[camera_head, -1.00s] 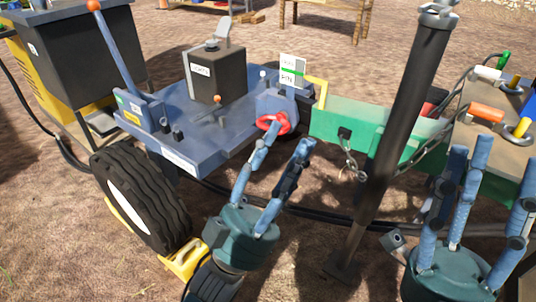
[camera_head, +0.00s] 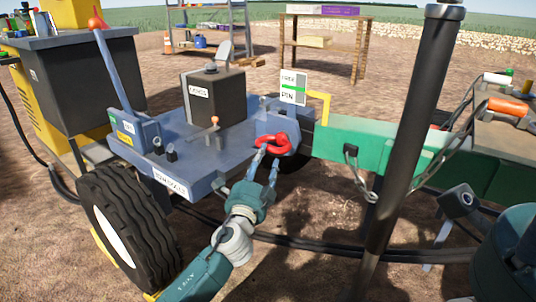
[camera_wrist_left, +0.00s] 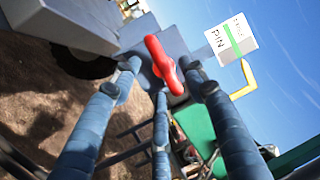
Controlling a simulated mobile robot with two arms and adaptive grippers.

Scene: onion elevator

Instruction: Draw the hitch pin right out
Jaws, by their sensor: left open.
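The hitch pin shows as a red handle (camera_head: 273,145) at the end of the blue tow dolly (camera_head: 205,150), where it meets the green drawbar (camera_head: 385,143). Its shaft is hidden. My left gripper (camera_head: 267,163) is open just below and in front of the red handle, fingertips close to it. In the left wrist view the red handle (camera_wrist_left: 163,63) lies among the three spread fingers (camera_wrist_left: 163,85). I cannot tell whether any finger touches it.
A PIN sign (camera_head: 293,88) and a yellow bent bar (camera_head: 320,100) stand just behind the handle. A dark upright post (camera_head: 405,130) and a hanging chain (camera_head: 362,178) are to the right. A black tyre (camera_head: 135,225) is at the left.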

